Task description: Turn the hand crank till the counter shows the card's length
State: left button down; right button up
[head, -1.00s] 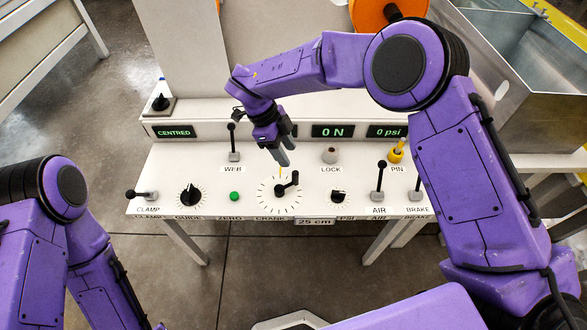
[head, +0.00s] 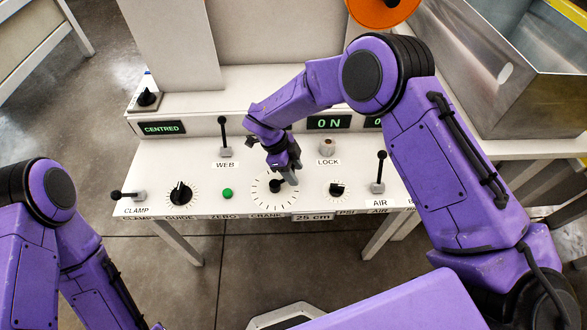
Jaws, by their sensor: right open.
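The hand crank (head: 276,186) is a small black crank on a white dial with tick marks, on the sloping white panel. My right gripper (head: 291,177) is open and pointing down over the dial, with its fingers at the crank's knob end. The fingers partly hide the knob, and I cannot tell whether they touch it. The card (head: 312,217) on the panel's front edge reads "25 cm". No length counter shows; my right arm covers part of the display strip. My left arm is at the lower left, its gripper out of view.
The panel also bears the clamp lever (head: 128,196), guide knob (head: 180,193), green zero button (head: 227,194), web lever (head: 224,138), lock knob (head: 327,147), PSI knob (head: 337,189) and air lever (head: 379,173). Displays read "CENTRED" (head: 163,128) and "0 N" (head: 329,122). A metal bath (head: 500,85) stands at right.

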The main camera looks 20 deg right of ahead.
grip_shut()
jog(key=shift+s+m, duration=0.2)
jog(key=shift+m, duration=0.2)
jog(key=s+m, duration=0.1)
jog(key=m+g+y, duration=0.1)
jog(key=m, duration=0.1)
jog(key=shift+s+f, duration=0.1)
jog(key=shift+s, duration=0.25)
jog(key=s+m, duration=0.1)
jog(key=m, duration=0.1)
jog(key=s+m+g+y, duration=0.1)
jog(key=m, duration=0.1)
jog(key=shift+a, duration=0.3)
jog(key=m, duration=0.1)
jog(key=s+a+m+y, duration=0.1)
jog(key=m, duration=0.1)
jog(key=s+a+m+y, duration=0.1)
jog(key=m, duration=0.2)
jog(key=a+m+y, duration=0.1)
jog(key=m, duration=0.1)
jog(key=shift+s+a+m+y, duration=0.25)
jog(key=shift+s+m+y, duration=0.05)
jog(key=shift+s+m, duration=0.1)
jog(key=shift+s+a+m+y, duration=0.1)
jog(key=shift+a+m+y, duration=0.5)
jog(key=shift+m, duration=0.6)
jog(key=shift+a+t, duration=0.1)
jog(key=shift+t, duration=0.2)
